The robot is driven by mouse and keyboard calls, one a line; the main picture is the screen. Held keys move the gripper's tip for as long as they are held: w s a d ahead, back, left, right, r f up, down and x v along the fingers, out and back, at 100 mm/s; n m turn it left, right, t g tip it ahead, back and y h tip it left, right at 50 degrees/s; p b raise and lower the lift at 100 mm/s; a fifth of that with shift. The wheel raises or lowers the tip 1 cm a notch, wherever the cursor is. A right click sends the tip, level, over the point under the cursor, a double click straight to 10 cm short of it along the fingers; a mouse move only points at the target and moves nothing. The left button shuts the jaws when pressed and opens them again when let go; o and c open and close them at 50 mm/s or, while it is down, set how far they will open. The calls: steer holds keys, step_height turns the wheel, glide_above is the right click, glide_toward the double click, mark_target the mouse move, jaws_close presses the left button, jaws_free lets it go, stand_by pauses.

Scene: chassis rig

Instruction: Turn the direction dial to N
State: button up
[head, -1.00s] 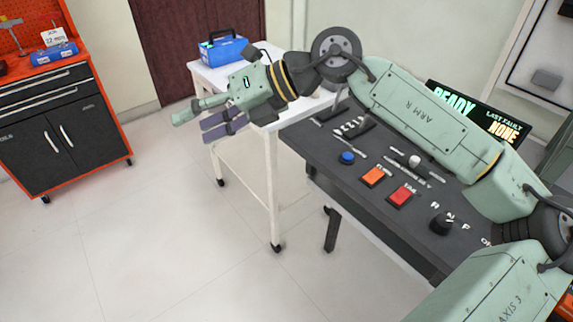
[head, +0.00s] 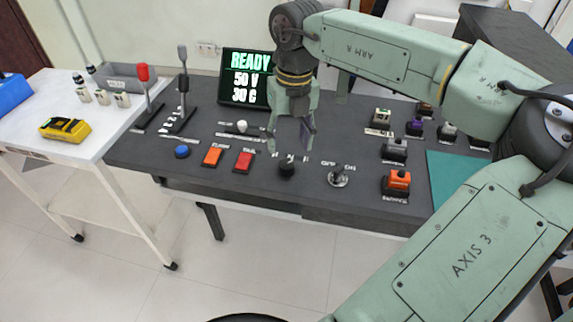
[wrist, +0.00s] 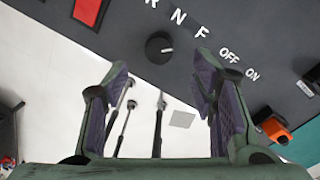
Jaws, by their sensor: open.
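The direction dial (head: 287,169) is a round black knob near the front edge of the dark console. In the wrist view the dial (wrist: 158,47) shows just past the fingertips, with the white letters R, N and F beside it. A small pale mark shows on its right side, but I cannot tell surely which letter it points at. My gripper (head: 290,147) points down above the dial. Its purple-padded fingers are apart and empty, and in the wrist view my gripper (wrist: 162,67) has the dial ahead of the gap, untouched as far as I can see.
A metal switch (head: 338,178) marked OFF and ON is right of the dial. Red (head: 244,160) and orange (head: 212,156) buttons and a blue button (head: 182,151) are left. An orange block (head: 397,183) stands farther right. The screen (head: 245,78) reads READY, 50 V, 30 C.

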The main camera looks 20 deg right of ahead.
mark_target(287, 163)
steer(key=f+b, duration=0.1)
steer(key=f, duration=0.2)
steer(key=f+b, duration=0.2)
steer(key=f, duration=0.1)
steer(key=shift+a+f, duration=0.2)
steer(key=shift+f, duration=0.2)
steer(key=c, duration=1.1)
steer(key=shift+c, duration=0.2)
